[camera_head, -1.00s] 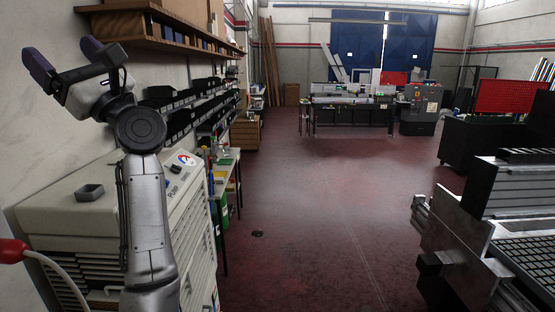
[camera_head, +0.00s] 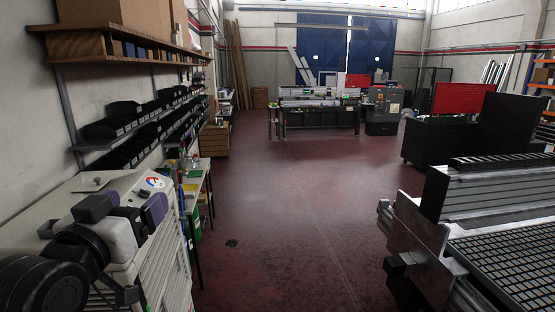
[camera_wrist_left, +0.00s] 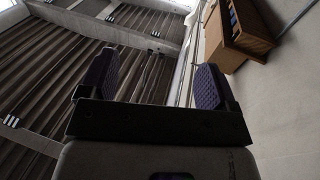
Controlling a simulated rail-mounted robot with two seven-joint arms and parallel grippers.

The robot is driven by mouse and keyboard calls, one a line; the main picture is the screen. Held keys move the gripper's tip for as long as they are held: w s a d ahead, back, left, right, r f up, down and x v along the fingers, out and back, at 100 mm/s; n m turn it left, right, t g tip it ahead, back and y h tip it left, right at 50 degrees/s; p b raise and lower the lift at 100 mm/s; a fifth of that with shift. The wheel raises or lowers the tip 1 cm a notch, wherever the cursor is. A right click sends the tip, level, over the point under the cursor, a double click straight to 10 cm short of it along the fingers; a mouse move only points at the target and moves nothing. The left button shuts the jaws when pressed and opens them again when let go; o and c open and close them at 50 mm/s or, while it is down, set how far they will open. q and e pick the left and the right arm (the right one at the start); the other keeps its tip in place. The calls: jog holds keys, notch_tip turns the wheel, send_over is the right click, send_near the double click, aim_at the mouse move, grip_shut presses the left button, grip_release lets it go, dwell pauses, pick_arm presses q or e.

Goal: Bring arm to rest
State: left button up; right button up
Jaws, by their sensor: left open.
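My left gripper (camera_head: 134,208) is low at the left of the head view, in front of and over the light grey tool cabinet (camera_head: 165,255). Its two purple-padded fingers are apart, with nothing seen between them. The left wrist view shows the same open fingers (camera_wrist_left: 155,82) pointing up toward the roof beams, with empty space between them. My right gripper is in neither view.
Wall shelves with black bins (camera_head: 130,120) stand close beyond the left gripper. A narrow bench (camera_head: 195,180) stands beside the cabinet. The machine with the black grid table (camera_head: 515,265) is at the right. The red floor (camera_head: 290,210) between is clear.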

pick_arm(q)
jog(key=s+f+g+y+p, duration=0.1)
jog(key=s+f+g+p, duration=0.3)
jog(key=s+f+p, duration=0.5)
jog(key=s+f+g+y+p, duration=0.1)
jog(key=s+f+g+p, duration=0.4)
jog(key=f, duration=0.6)
jog(key=s+f+g+p, duration=0.3)
jog(key=s+f+p, duration=0.1)
jog(key=s, duration=0.6)
jog(key=s+f+m+g+p, duration=0.1)
jog(key=s+f+p, duration=0.3)
jog(key=s, duration=0.6)
jog(key=g+p, duration=0.1)
jog(key=p, duration=0.1)
jog(key=shift+s+d+f+g+p, duration=0.15)
jog(key=shift+s+d+g+p, duration=0.1)
jog(key=shift+d+g+p, duration=0.15)
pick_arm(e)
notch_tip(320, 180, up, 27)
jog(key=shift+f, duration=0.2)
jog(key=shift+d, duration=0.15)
